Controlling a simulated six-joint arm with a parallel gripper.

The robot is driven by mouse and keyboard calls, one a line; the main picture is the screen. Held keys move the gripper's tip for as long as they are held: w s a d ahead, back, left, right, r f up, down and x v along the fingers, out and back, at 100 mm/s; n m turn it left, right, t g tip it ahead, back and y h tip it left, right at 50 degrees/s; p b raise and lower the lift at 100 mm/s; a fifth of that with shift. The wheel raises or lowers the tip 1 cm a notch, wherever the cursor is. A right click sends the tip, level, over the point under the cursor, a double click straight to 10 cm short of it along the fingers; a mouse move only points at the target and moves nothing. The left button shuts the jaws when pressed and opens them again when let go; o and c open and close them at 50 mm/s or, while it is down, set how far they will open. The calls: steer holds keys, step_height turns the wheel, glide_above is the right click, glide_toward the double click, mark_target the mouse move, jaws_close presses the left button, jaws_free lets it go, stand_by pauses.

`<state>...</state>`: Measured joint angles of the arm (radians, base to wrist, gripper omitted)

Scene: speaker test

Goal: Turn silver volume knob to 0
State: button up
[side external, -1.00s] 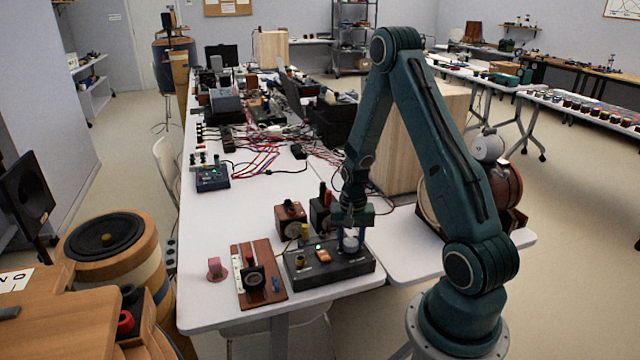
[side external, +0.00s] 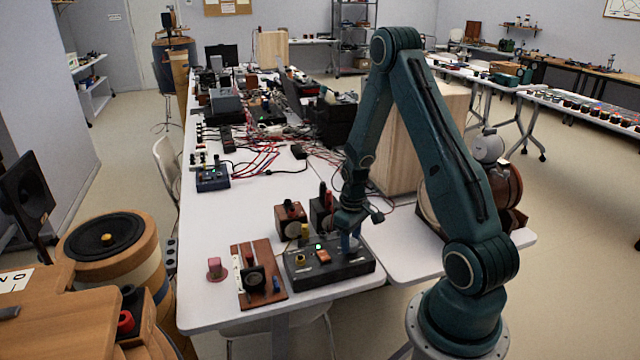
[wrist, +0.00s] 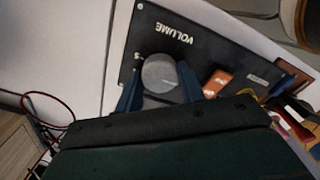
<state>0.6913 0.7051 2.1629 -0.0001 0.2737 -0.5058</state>
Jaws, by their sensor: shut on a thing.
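The silver volume knob (wrist: 160,75) is a round grey disc on a black box (side external: 330,272), beside the printed word VOLUME in the wrist view. My gripper (wrist: 158,88) has its two blue fingers on either side of the knob, shut on it. In the side external view my gripper (side external: 350,245) reaches down to the right part of the box, and the knob is mostly hidden there. The box also carries an orange switch (side external: 323,257), a green light and a yellow knob. The knob's pointer cannot be made out.
Left of the box is a brown board (side external: 258,276) with a black round part, and a pink knob (side external: 214,268). Cables and electronics crowd the table's far part. The white table's front left is clear.

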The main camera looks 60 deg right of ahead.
mark_target(351, 242)
steer(key=shift+n, duration=1.1)
steer(key=o, duration=1)
steer(key=shift+c, duration=0.2)
steer(key=shift+r, duration=0.2)
step_height(351, 242, up, 14)
steer(key=shift+f, duration=0.25)
